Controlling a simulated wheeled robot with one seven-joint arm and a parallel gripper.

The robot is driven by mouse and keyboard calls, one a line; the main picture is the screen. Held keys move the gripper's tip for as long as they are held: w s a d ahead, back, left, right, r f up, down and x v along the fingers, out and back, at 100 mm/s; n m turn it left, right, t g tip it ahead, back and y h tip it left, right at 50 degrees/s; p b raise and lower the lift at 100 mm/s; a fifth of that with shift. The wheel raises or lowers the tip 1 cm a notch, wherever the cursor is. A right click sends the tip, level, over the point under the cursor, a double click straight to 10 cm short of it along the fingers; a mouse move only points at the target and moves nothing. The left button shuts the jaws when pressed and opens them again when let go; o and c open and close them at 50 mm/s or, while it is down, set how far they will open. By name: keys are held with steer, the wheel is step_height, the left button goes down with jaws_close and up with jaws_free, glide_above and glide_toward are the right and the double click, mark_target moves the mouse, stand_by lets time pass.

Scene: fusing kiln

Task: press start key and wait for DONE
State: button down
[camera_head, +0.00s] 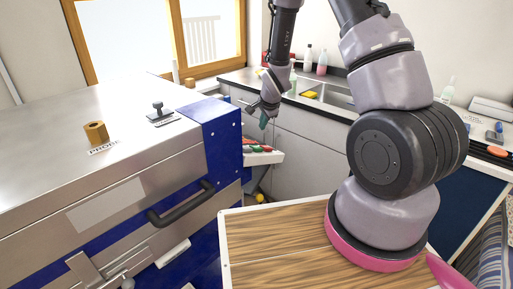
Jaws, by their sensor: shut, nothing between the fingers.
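The kiln (150,180) is a large steel and blue box filling the left side. A white control panel (265,158) juts from its right side, its top facing up. Small red and green keys (257,149) show on it; their lettering is too small to read. I cannot tell which one is the start key. No display reading DONE can be made out. My gripper (263,122) is shut and empty, pointing down above the panel, apart from the keys.
A dark handle (181,206) sticks out from the kiln's front. A brass-coloured hex piece (96,132) and a black knob (158,110) stand on its lid. Behind is a counter with a sink (328,94) and several bottles. A wood-topped surface (265,245) lies in front.

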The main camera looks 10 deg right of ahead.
mark_target(258, 147)
steer(key=shift+s+a+f, duration=0.25)
steer(key=shift+a+f, duration=0.05)
steer(key=shift+f, duration=0.5)
steer(key=shift+s+a+f, duration=0.2)
steer(key=shift+a+f, duration=0.1)
steer(key=shift+f, duration=0.55)
steer(key=shift+s+a+f, duration=0.25)
steer(key=shift+a+f, duration=0.05)
steer(key=shift+f, duration=0.5)
steer(key=shift+s+a+f, duration=0.1)
steer(key=shift+a+f, duration=0.05)
steer(key=shift+f, duration=0.2)
steer(key=shift+s+a+f, duration=0.1)
steer(key=shift+a+f, duration=0.1)
steer(key=shift+f, duration=0.25)
stand_by(1.0)
steer(key=shift+r, duration=0.1)
steer(key=shift+w+d+r, duration=0.2)
steer(key=shift+d+r, duration=0.1)
steer(key=shift+r, duration=0.45)
steer(key=shift+w+d+r, duration=0.2)
steer(key=shift+d+r, duration=0.1)
steer(key=shift+r, duration=0.45)
steer(key=shift+w+d+r, duration=0.25)
steer(key=shift+r, duration=0.5)
steer(key=shift+w+d+r, duration=0.2)
steer(key=shift+d+r, duration=0.1)
steer(key=shift+r, duration=0.45)
